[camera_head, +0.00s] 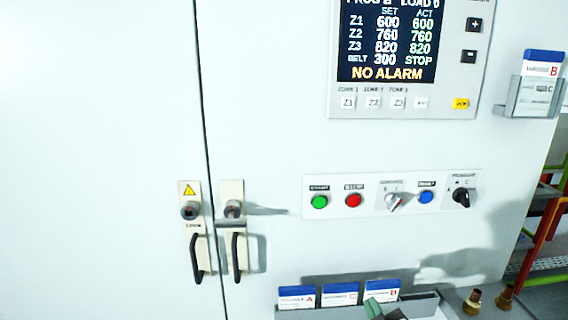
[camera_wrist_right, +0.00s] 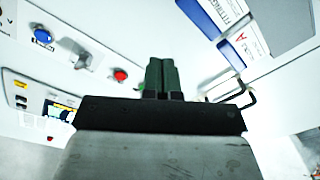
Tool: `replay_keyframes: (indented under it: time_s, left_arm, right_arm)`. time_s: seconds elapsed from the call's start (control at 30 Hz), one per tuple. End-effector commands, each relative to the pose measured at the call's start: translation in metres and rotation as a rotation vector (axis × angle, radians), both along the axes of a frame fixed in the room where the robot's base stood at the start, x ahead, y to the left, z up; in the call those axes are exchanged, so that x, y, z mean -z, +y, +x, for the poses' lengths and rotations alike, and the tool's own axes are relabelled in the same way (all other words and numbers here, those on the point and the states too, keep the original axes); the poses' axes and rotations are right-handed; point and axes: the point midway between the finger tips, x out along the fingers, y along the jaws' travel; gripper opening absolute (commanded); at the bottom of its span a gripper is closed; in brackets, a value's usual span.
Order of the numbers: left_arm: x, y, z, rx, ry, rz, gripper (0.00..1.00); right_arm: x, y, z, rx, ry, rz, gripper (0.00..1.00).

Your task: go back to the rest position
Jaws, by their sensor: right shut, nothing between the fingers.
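My right gripper (camera_head: 373,308) shows only as a green fingertip and a bit of dark body at the bottom edge of the head view, in front of the card holder. In the right wrist view its two green fingers (camera_wrist_right: 161,76) are side by side, shut and empty. They appear clear of the cabinet front, though the exact gap cannot be told. My left gripper is in neither view.
The cabinet has a display panel (camera_head: 401,103), a button strip (camera_head: 332,178) and black door handles (camera_head: 196,259). A card holder (camera_head: 424,307) with several blue-topped cards is low in front. Another card pocket (camera_head: 507,97) is at right. Brass fittings (camera_head: 473,301) stand at lower right.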

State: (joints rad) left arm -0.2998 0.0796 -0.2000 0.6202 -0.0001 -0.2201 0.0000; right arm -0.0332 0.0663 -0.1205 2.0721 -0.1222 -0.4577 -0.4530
Motion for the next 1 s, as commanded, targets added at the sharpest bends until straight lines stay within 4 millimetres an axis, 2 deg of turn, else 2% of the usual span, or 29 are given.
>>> replay_keyframes:
  time_s: [0.03, 0.1, 0.2, 0.3, 0.5, 0.73, 1.0]
  left_arm:
    - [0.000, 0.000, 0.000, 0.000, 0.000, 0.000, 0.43]
    - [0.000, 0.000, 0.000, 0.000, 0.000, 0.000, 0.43]
    - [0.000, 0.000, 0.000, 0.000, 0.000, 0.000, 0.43]
    - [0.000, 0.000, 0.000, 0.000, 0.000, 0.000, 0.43]
    - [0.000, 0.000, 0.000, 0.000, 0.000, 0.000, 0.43]
    - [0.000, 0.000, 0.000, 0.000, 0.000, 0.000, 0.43]
    - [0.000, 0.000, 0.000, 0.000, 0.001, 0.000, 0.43]
  right_arm:
    - [0.026, -0.003, -0.021, 0.011, 0.131, 0.046, 0.00]
    - [0.058, -0.006, -0.051, 0.038, 0.318, 0.113, 0.00]
    - [0.095, -0.009, -0.097, 0.086, 0.559, 0.194, 0.00]
    - [0.119, -0.011, -0.138, 0.135, 0.746, 0.251, 0.00]
    - [0.142, -0.014, -0.205, 0.225, 1.017, 0.319, 0.00]
    - [0.152, -0.016, -0.274, 0.329, 1.267, 0.363, 0.00]
    - [0.216, -0.014, -0.258, 0.335, 1.297, 0.358, 0.00]
